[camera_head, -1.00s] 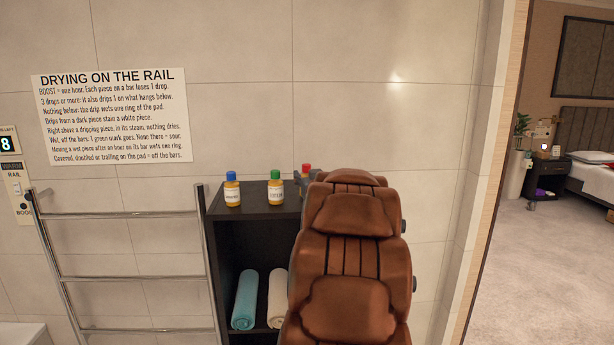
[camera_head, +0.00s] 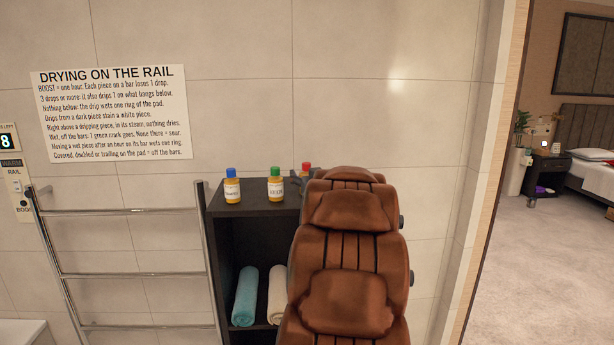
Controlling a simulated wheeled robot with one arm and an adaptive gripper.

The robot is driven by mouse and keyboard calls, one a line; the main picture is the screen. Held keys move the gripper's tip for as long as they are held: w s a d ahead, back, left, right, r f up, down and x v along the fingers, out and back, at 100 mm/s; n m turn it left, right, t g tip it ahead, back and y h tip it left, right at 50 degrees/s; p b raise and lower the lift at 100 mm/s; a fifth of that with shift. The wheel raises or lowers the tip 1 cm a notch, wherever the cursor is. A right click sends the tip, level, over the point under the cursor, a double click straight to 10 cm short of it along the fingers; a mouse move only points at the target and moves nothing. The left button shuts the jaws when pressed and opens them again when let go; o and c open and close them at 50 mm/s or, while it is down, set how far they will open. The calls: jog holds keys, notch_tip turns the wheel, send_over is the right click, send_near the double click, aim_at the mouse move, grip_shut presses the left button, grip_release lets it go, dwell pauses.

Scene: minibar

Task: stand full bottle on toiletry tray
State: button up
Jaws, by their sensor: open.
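Three small bottles of yellow-orange contents with white labels stand upright on top of the black shelf unit (camera_head: 259,211). One has a blue cap (camera_head: 232,186), one a green cap (camera_head: 275,185). The third, the red-capped bottle (camera_head: 306,167), is mostly hidden behind my arm and gripper. A small grey part of my gripper (camera_head: 298,183) shows beside the red-capped bottle, just right of the green-capped one; the rest is behind my brown arm. It is open; I cannot tell whether the red-capped bottle is between its fingers. I cannot tell which bottle is full. No toiletry tray shows.
A chrome towel rail (camera_head: 130,275) stands left of the shelf unit. A rolled blue towel (camera_head: 245,297) and a white towel (camera_head: 277,295) lie on the lower shelf. A sign (camera_head: 113,115) hangs above. At right, a bedroom has open floor (camera_head: 545,260) and a bed (camera_head: 597,178).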

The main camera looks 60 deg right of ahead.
jog(key=shift+s+r, duration=0.1)
jog(key=shift+r, duration=0.1)
jog(key=b+v, duration=0.2)
jog(key=v, duration=1)
